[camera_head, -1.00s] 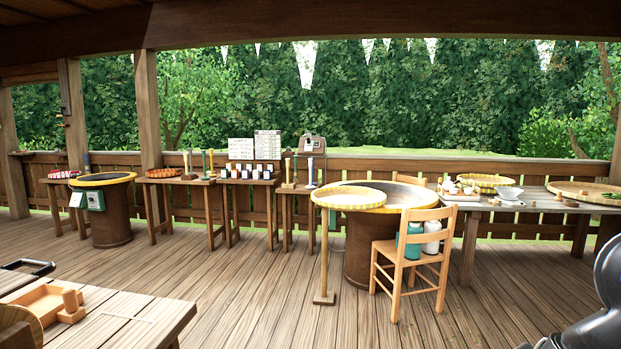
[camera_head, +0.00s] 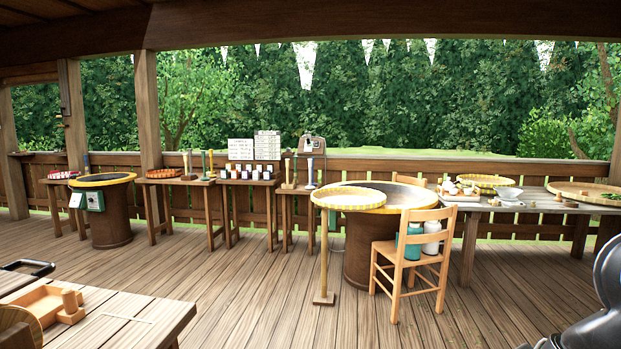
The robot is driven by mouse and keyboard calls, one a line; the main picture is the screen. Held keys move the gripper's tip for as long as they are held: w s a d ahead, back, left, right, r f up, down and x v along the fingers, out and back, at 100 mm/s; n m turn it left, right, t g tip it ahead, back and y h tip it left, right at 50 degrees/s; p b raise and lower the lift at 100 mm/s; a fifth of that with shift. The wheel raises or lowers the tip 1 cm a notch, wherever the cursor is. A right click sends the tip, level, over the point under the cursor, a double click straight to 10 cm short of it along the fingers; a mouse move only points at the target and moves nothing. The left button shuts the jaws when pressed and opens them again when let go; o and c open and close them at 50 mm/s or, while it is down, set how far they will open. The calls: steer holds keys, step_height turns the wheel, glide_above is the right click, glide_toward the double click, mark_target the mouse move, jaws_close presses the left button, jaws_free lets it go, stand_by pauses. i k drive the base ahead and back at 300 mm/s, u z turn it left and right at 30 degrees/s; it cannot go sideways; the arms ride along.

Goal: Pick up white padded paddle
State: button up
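No white padded paddle can be told for sure at this distance. Several slim upright handled items stand on the small tables by the railing. One is a pale, whitish piece with a blue base (camera_head: 310,173) on the table just left of the round pan station. More stand on the table further left, including a pale one (camera_head: 186,164) and a green one (camera_head: 204,165). My gripper is not in view; only a dark part of my arm shows at the lower right edge.
A round pan station (camera_head: 404,196) and a wide basket on a stand (camera_head: 348,199) are in the middle. A wooden chair (camera_head: 398,265) stands before it with two jars. A worktable (camera_head: 140,318) fills the lower left. The deck floor (camera_head: 235,275) between is clear.

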mark_target(309, 188)
steer(key=z, duration=0.1)
steer(key=i, duration=4.55)
steer(key=u, duration=0.4)
steer(key=k, duration=0.5)
steer(key=u, duration=0.35)
